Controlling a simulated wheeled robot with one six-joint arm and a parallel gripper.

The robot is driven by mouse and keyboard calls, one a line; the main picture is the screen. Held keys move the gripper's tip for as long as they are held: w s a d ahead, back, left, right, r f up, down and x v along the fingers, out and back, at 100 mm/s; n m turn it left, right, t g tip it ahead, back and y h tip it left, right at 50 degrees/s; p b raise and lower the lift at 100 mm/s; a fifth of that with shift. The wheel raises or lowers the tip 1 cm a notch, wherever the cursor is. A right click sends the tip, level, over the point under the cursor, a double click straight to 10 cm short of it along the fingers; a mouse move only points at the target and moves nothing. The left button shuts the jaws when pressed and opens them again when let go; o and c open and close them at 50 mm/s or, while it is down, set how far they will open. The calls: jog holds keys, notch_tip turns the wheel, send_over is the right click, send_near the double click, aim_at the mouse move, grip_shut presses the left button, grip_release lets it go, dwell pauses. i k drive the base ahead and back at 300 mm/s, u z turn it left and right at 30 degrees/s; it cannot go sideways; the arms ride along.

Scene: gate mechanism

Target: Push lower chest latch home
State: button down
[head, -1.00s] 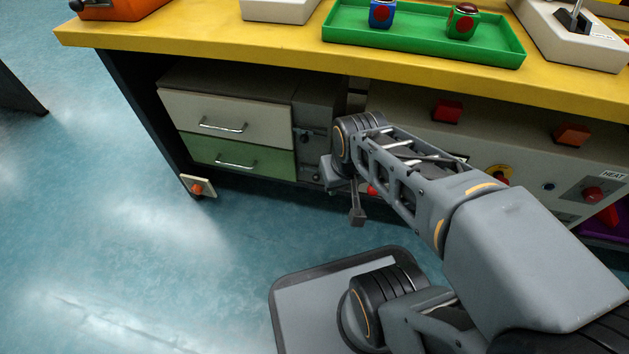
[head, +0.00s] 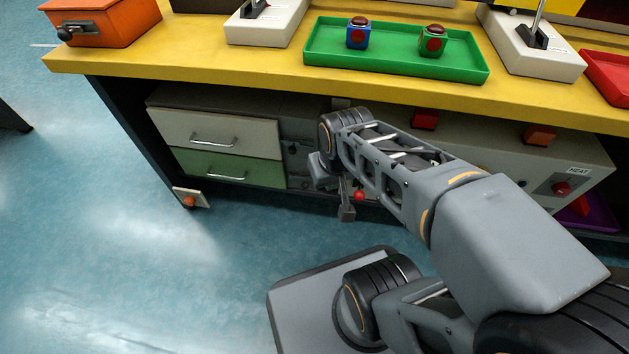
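The chest under the bench has a cream upper drawer (head: 215,128) and a green lower drawer (head: 235,167), both looking shut. A grey panel (head: 296,130) stands right of the drawers. A small dark latch part (head: 293,149) shows on it near the upper drawer. The lower latch, beside the green drawer, is too small and too close behind my wrist to make out its position. My gripper (head: 347,212) hangs below my wrist in front of the panel's lower right, apparently holding nothing. Its fingers are seen edge-on, so their opening is unclear.
The yellow bench top (head: 200,62) overhangs the chest. On it are a green tray (head: 395,70) with two button blocks, lever boxes and an orange box (head: 105,20). A red knob (head: 359,196) shows close right of my gripper. The blue floor at left is open.

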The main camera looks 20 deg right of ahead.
aim_at(305, 185)
jog(key=u, duration=0.05)
jog(key=k, duration=0.5)
jog(key=u, duration=1.45)
jog(key=i, duration=1)
jog(key=z, duration=2.1)
